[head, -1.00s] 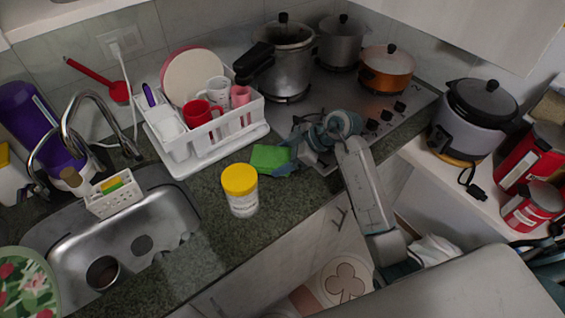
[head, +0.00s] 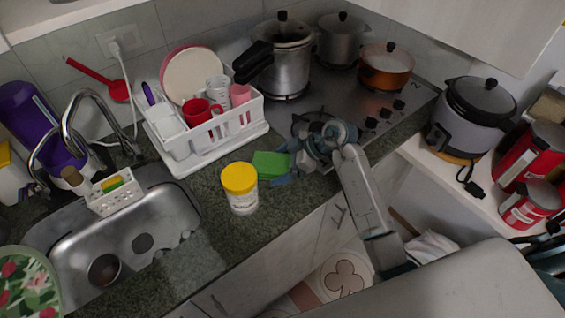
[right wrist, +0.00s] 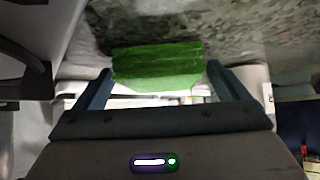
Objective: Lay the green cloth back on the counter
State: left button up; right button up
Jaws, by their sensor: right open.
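The green cloth (head: 270,164) lies on the dark granite counter, between the dish rack and the counter's front edge. It looks like a small folded block. My right gripper (head: 283,170) is at its right side, low over the counter. In the right wrist view the cloth (right wrist: 158,67) lies ahead of and between the two fingers (right wrist: 158,90), which are apart. I see no firm contact; whether a fingertip touches the cloth I cannot tell. My left gripper is not in view.
A yellow-lidded jar (head: 240,189) stands just left of the cloth. The white dish rack (head: 215,140) is behind it. The stove (head: 335,95) with pots is to the right, and the sink (head: 150,235) is to the left. The counter's front edge is close.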

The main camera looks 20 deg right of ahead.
jog(key=b+v, duration=0.2)
jog(key=v, duration=1)
jog(key=shift+r, duration=0.2)
